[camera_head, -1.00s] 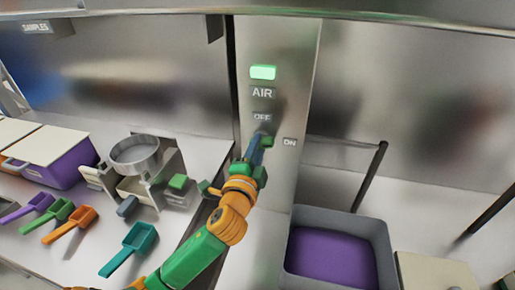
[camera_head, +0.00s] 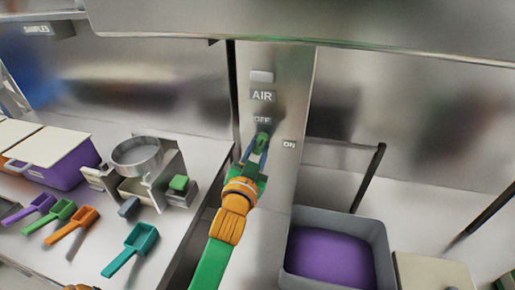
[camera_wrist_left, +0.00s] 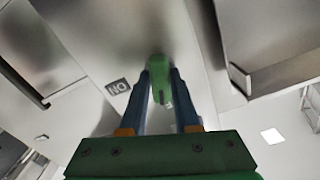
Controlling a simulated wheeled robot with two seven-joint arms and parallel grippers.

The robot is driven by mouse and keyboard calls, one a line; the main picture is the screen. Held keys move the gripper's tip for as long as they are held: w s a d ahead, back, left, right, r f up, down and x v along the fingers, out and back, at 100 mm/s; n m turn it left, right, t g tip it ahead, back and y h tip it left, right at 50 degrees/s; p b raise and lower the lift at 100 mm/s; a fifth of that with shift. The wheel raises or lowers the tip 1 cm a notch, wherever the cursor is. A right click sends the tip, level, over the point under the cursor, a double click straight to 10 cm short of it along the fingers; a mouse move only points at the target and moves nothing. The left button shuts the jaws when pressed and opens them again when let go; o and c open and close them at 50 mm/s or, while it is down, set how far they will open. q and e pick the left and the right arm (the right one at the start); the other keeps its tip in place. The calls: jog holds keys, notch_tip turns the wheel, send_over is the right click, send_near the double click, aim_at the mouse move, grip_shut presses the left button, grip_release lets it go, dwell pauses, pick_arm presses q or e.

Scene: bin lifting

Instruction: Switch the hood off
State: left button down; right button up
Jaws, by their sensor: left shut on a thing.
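The switch is a green knob (camera_head: 262,138) on the steel column (camera_head: 300,85), between the OFF label (camera_head: 262,120) and the ON label (camera_head: 289,144). It points up at OFF. The lamp (camera_head: 262,76) above the AIR label (camera_head: 262,96) is grey and unlit. My left gripper (camera_head: 258,148) is shut on the knob, partly covering it. In the left wrist view the blue fingers (camera_wrist_left: 160,95) stand on both sides of the knob (camera_wrist_left: 158,72), with the ON label (camera_wrist_left: 118,86) beside them.
On the left counter are a round sieve (camera_head: 136,155), a purple bin (camera_head: 70,170) with a pale lid, several coloured scoops (camera_head: 130,250) and a green-topped block (camera_head: 179,186). A grey tub (camera_head: 370,232) with purple inside stands right of the column. A broad steel panel (camera_head: 300,20) hangs above.

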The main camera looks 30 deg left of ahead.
pick_arm(q)
jog(key=n+p, duration=0.1)
jog(key=n, duration=0.2)
jog(key=shift+r+n, duration=0.1)
jog(key=shift+n, duration=0.2)
dwell(0.6)
jog(key=c, duration=0.6)
grip_release()
jog(key=shift+c, duration=0.2)
